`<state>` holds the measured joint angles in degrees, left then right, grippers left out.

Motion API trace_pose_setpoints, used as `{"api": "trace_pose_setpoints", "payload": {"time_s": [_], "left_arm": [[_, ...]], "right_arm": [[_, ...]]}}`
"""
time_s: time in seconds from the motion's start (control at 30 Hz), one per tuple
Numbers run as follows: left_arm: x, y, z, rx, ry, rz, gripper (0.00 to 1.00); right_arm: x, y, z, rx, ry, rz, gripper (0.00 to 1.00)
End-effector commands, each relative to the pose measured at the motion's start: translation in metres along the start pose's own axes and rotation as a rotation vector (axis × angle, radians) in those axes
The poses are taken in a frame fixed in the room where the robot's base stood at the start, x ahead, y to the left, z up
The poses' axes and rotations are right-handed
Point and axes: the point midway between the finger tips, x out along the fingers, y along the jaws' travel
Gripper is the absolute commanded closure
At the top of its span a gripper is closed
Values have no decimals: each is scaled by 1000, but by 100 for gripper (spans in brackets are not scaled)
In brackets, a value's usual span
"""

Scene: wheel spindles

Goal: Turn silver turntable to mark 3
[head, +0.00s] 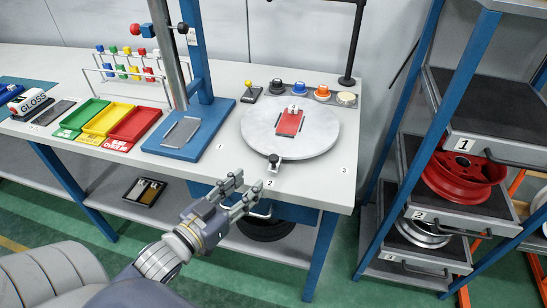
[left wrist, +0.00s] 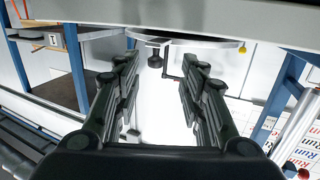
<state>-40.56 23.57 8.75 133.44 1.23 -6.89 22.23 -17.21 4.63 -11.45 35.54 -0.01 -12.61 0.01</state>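The silver turntable (head: 260,125) is a round disc on the workbench. Its short arm with a black knob (head: 273,160) sticks out at the front edge and points at about mark 2 (head: 270,183). Mark 3 (head: 344,170) is further right on the bench and mark 1 (head: 220,147) is to the left. My left gripper (head: 247,188) is open and empty at the bench's front edge, short of the knob and to its left. In the left wrist view a black knob (left wrist: 154,60) shows beyond and between the open fingers (left wrist: 160,75). My right gripper is not in view.
A red plate (head: 289,125) with a small white piece lies on the turntable. Several coloured knobs (head: 322,92) stand behind it. A blue press stand (head: 200,140) is to the left, and a shelf rack with wheels (head: 465,178) is at right. The bench top right of the arm is clear.

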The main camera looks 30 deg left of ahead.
Motion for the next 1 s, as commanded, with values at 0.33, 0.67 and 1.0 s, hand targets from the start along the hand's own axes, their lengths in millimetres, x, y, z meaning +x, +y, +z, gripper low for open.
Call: {"api": "trace_pose_setpoints", "payload": {"time_s": [0.33,0.67,1.0], "left_arm": [[12,3,-21,-2,71,30,62],[60,4,-25,0,70,30,62],[99,5,-25,-1,67,29,62]], "right_arm": [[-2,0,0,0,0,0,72],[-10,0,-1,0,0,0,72],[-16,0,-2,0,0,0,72]]}}
